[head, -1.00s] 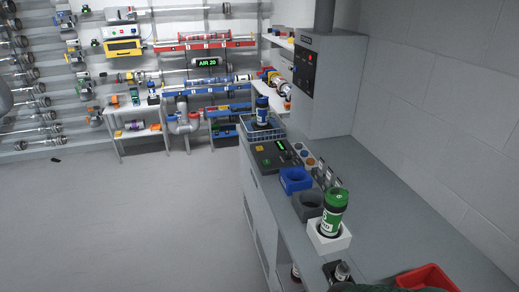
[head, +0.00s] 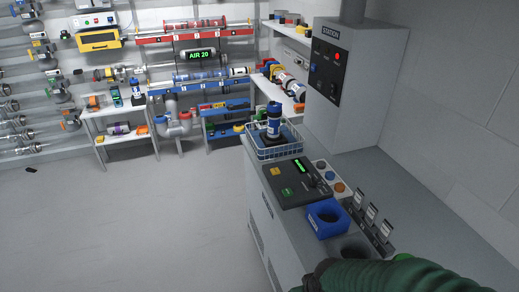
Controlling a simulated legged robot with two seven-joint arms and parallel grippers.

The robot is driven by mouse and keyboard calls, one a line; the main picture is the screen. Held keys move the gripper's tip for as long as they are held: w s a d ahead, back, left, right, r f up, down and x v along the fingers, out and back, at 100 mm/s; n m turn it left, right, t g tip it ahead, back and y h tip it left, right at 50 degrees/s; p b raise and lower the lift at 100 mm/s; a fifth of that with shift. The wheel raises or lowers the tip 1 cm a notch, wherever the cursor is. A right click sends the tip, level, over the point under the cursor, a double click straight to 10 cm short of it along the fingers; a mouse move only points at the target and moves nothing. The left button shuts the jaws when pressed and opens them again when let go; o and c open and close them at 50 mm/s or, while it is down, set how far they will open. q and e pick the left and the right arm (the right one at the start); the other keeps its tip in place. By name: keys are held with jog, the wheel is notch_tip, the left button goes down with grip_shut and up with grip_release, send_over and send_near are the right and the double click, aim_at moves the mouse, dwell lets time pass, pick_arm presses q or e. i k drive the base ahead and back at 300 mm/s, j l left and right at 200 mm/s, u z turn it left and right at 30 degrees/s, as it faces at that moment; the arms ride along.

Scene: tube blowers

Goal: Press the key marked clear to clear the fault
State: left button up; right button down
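The dark control panel (head: 298,181) lies on the bench top. It has a lit green display (head: 300,166), a yellow key (head: 276,171), a green key (head: 287,191) and a small black knob or lever. Key lettering is too small to read, so I cannot tell which is marked clear. The wall-side station box (head: 342,65) has a red light (head: 337,56) and small dark controls. My green-sleeved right arm comes in low from the right, ending in a dark joint near the bench's front edge. I see no gripper fingers. My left gripper is out of view.
A wire basket (head: 257,153) with a blue canister (head: 273,120) stands behind the panel. Shelves (head: 118,108) stand at the back left.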

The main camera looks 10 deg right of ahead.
aim_at(275, 171)
jog(key=i+j, duration=0.15)
jog(key=i, duration=0.4)
jog(key=i+j, duration=0.1)
jog(key=i, duration=0.5)
jog(key=i+j, duration=0.15)
jog(key=i, duration=0.4)
